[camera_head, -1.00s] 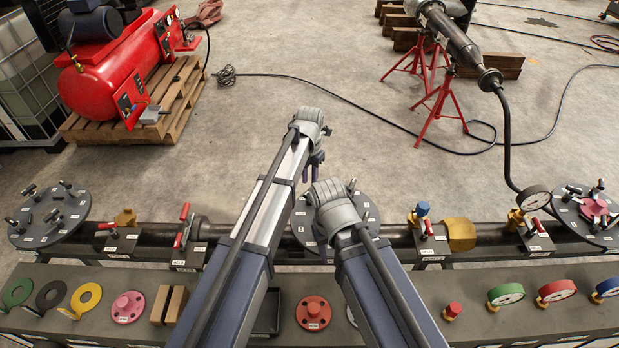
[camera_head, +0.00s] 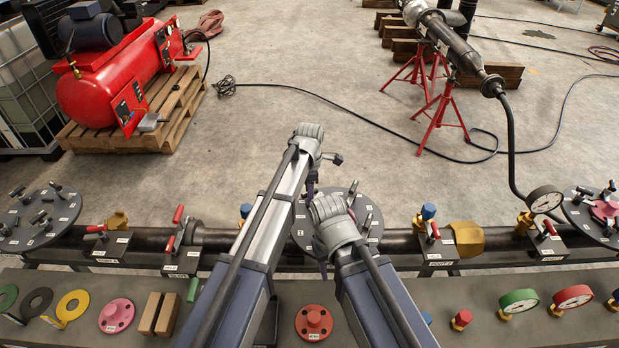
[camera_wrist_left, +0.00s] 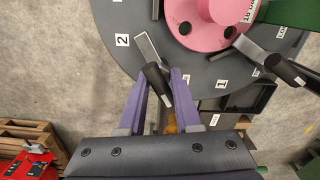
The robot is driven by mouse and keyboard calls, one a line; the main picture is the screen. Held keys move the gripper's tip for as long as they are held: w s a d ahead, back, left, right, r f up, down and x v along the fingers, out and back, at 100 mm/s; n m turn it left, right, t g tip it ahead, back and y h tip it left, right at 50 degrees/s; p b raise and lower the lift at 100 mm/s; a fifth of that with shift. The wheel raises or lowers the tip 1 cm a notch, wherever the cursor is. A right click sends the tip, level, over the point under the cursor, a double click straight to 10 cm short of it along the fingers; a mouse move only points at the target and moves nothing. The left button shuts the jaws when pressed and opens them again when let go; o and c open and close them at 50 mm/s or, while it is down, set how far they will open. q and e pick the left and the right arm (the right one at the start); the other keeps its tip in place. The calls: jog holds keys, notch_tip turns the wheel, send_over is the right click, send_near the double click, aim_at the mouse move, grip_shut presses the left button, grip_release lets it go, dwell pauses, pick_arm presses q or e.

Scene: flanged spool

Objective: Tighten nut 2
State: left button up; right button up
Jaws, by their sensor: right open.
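A dark round flange plate (camera_wrist_left: 210,75) with number labels shows in the left wrist view. A pink flanged piece (camera_wrist_left: 208,20) sits on it. Near label 2 (camera_wrist_left: 122,40) a grey lever nut with a black handle (camera_wrist_left: 157,80) stands on the plate. My left gripper (camera_wrist_left: 161,80) has its purple fingers either side of this handle; whether they press on it is unclear. In the head view the plate (camera_head: 366,205) is partly hidden by my arms. My left gripper (camera_head: 312,182) is at its far side. My right gripper (camera_head: 323,268) is open, low at its near edge, mostly hidden by its wrist.
A dark pipe (camera_head: 395,243) runs across, with valves and a gauge (camera_head: 544,199). More flange plates stand left (camera_head: 40,215) and right (camera_head: 590,225). The near bench (camera_head: 250,325) holds a red flange (camera_head: 314,322), rings and gauges.

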pick_arm(q)
jog(key=m, duration=0.5)
jog(key=shift+m, duration=0.4)
jog(key=m, duration=0.5)
jog(key=n, duration=0.2)
jog(key=shift+n, duration=0.3)
notch_tip(320, 180, up, 7)
jog(key=p, duration=0.7)
